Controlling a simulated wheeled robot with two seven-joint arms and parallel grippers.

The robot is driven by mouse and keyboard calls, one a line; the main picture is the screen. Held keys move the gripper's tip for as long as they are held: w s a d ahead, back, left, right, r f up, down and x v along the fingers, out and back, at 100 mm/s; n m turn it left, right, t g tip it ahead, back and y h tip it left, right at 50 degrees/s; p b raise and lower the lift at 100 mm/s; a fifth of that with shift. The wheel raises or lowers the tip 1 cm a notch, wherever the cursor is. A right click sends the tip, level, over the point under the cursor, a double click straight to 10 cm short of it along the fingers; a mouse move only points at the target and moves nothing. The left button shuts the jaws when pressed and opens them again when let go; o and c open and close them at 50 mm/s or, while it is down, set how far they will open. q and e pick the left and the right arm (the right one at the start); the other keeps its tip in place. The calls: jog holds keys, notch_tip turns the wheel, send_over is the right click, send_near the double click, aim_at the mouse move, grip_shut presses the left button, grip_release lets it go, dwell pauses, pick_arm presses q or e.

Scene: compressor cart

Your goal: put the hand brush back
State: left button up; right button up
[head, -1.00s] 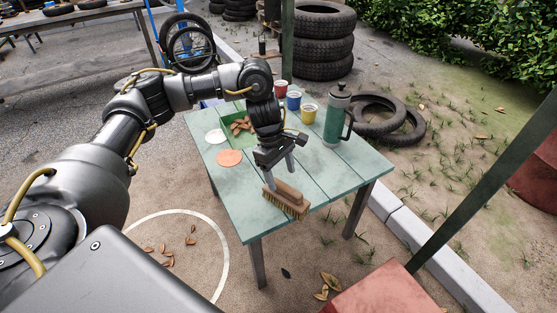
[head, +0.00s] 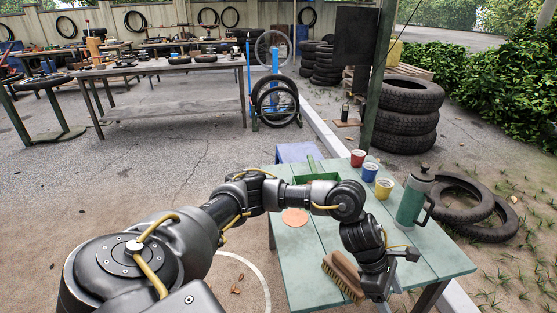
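The hand brush (head: 342,279), with a wooden back and pale bristles, is at the near side of the green plank table (head: 304,262). It is tilted, with its bristles toward the lower left. My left gripper (head: 364,290) is right beside it and appears shut on its wooden back; the fingertips are mostly hidden. I cannot tell whether the bristles touch the table. My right gripper is not in view.
Red (head: 358,157), blue (head: 370,172) and yellow (head: 383,188) cups and a green flask (head: 413,197) stand at the table's right side. An orange disc (head: 294,217) lies at left. A green tray (head: 313,166) is partly behind my arm. Tyres (head: 408,118) stand beyond.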

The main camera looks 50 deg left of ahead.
pick_arm(q)
jog(key=s+d+n+t+h, duration=0.35)
jog(key=d+n+t, duration=0.45)
jog(key=n, duration=1)
jog(key=s+a+f+n+g+y, duration=0.3)
jog(key=s+a+f+n+y, duration=0.2)
jog(key=s+a+n, duration=0.5)
jog(key=s+a+f+n+g+y, duration=0.2)
jog(key=s+a+f+n+y, duration=0.3)
jog(key=n, duration=1.5)
jog(key=s+a+f, duration=0.1)
jog(key=s+a, duration=0.4)
jog(key=s, duration=0.1)
jog(key=shift+s+a+f+n+g, duration=0.15)
jog(key=shift+s+n+g, duration=0.15)
jog(key=shift+n+g, duration=0.1)
